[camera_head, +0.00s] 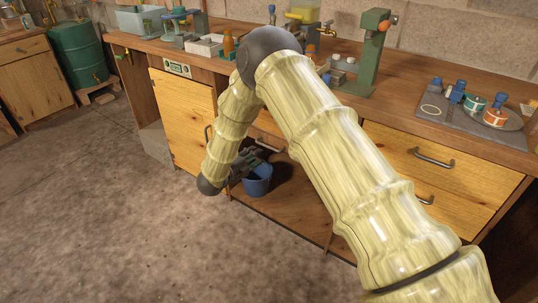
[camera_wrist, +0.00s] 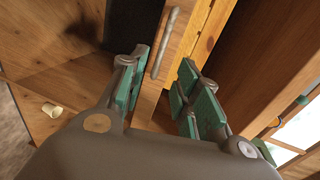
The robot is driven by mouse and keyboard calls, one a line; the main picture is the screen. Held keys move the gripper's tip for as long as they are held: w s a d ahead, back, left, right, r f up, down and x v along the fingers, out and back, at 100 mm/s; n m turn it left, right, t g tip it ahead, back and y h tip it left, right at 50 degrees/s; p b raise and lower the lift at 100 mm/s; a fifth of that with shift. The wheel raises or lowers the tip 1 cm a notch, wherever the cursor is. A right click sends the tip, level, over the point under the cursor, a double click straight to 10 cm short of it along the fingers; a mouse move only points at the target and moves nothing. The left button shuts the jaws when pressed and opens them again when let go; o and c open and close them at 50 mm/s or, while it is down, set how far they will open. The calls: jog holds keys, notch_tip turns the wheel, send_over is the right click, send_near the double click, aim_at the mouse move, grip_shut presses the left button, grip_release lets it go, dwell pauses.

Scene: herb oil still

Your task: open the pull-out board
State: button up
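In the wrist view a grey bar handle (camera_wrist: 166,42) is fixed to a narrow wooden front (camera_wrist: 180,45), which seems to be the pull-out board. My gripper (camera_wrist: 164,68) is open, with green-padded fingers on either side of the handle's near end. The handle lies between and beyond the fingertips; I cannot tell whether a pad touches it. In the head view my gripper (camera_head: 256,155) is low in front of the bench, under my bent arm. There my arm hides most of the board and its handle.
A blue bucket (camera_head: 258,180) stands close below my gripper on the bench's lower shelf. A cabinet door (camera_head: 183,118) is at left and drawers (camera_head: 440,160) with bar handles at right. A green press (camera_head: 368,55) stands on the bench top. The concrete floor (camera_head: 90,210) at left is clear.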

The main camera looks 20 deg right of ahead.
aim_at(268, 147)
jog(key=x, duration=1.1)
jog(key=shift+r+b, duration=0.15)
jog(key=shift+b, duration=0.25)
grip_shut()
